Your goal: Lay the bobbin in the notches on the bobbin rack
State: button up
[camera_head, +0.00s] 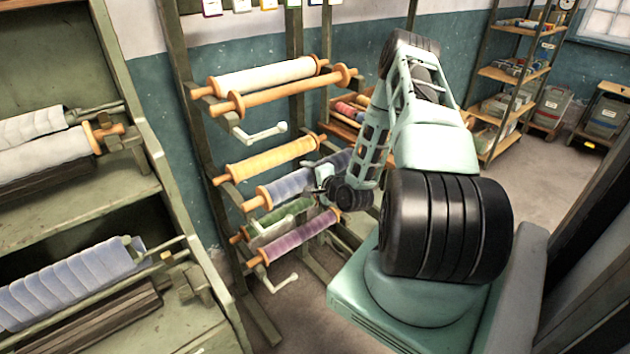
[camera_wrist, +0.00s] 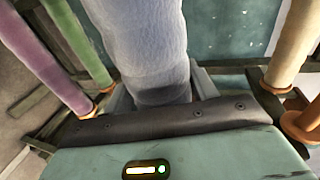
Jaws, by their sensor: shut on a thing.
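The bobbin rack (camera_head: 188,125) is a dark green wooden frame against the teal wall, with arms that carry several wound bobbins. A blue-grey bobbin (camera_head: 285,187) with a wooden end lies roughly level between a yellow bobbin above and green and purple ones below. My gripper (camera_head: 328,190) is at its right part, and the arm partly hides that end. In the wrist view the same blue-grey bobbin (camera_wrist: 145,40) runs between the two fingers of my gripper (camera_wrist: 165,88), which are shut on it. I cannot tell whether its ends rest in notches.
A yellow bobbin (camera_head: 275,157) is close above, and a purple bobbin (camera_head: 300,236) is close below. A green shelf unit (camera_head: 85,230) with rolls stands at the left. Open floor (camera_head: 525,180) lies at the right.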

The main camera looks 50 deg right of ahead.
jog(key=w, duration=0.3)
jog(key=shift+w+d, duration=0.1)
jog(key=shift+d, duration=0.3)
jog(key=shift+r+b+x, duration=0.15)
jog(key=shift+b+x, duration=0.5)
jog(key=shift+x, duration=0.65)
jog(key=shift+r+b+x, duration=0.1)
jog(key=shift+b+x, duration=0.5)
jog(key=shift+x, duration=0.65)
jog(key=shift+w+a, duration=0.15)
jog(key=shift+w, duration=0.05)
jog(key=shift+s+f+b, duration=0.1)
jog(key=shift+f+b, duration=0.15)
jog(key=shift+b, duration=0.15)
jog(key=shift+f+b, duration=0.3)
jog(key=shift+f, duration=0.05)
jog(key=shift+f+b, duration=0.8)
jog(key=shift+f, duration=0.15)
jog(key=shift+f+b, duration=0.25)
jog(key=shift+b, duration=0.05)
jog(key=shift+f, duration=0.15)
